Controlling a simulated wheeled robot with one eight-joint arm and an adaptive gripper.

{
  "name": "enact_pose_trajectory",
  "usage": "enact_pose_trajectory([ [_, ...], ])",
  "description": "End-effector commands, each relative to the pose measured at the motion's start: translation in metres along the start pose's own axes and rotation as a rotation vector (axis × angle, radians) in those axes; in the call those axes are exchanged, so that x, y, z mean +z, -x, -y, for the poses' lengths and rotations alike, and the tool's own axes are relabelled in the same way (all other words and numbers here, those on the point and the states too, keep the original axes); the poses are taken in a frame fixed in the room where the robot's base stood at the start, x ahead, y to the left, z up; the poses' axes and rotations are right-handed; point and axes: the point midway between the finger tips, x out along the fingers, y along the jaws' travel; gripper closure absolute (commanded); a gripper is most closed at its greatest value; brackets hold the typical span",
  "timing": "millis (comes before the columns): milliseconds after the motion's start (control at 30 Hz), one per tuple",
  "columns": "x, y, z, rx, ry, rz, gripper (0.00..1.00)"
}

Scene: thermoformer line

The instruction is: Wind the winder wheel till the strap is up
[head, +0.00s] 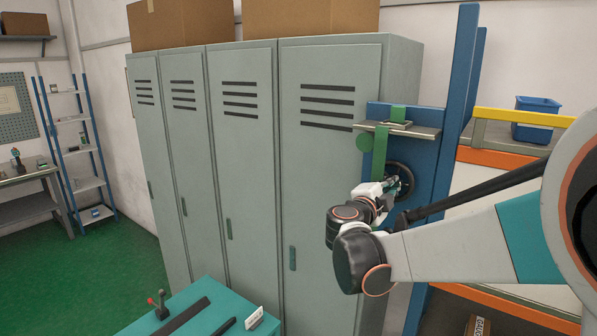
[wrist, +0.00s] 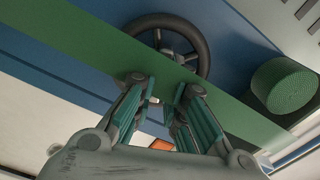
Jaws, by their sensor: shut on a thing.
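The winder wheel (head: 404,178) is a dark spoked wheel on a blue upright panel, right of the lockers. It also shows at the top of the wrist view (wrist: 205,50). The green strap (head: 379,155) hangs below a metal shelf plate, and its wide band crosses the wrist view diagonally (wrist: 60,50), hiding part of the wheel. A green roll (head: 364,142) sits beside the strap, and at the right of the wrist view (wrist: 285,86). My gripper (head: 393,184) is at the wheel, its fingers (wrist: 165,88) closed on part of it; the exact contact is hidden.
Grey lockers (head: 330,190) stand close on the left, with cardboard boxes (head: 310,17) on top. A shelf rack with a blue bin (head: 536,118) is at the right. A teal bench (head: 200,310) is in the foreground. Green floor (head: 110,265) is open at the left.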

Motion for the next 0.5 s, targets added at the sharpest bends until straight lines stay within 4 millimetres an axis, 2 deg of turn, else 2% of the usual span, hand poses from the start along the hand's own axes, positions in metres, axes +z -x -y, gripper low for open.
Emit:
enact_pose_trajectory([
  [233,0.0002,0.0007,-0.003,0.003,-0.281,-0.001,1.0],
  [500,-0.0001,0.0006,-0.002,0.003,-0.35,-0.001,1.0],
])
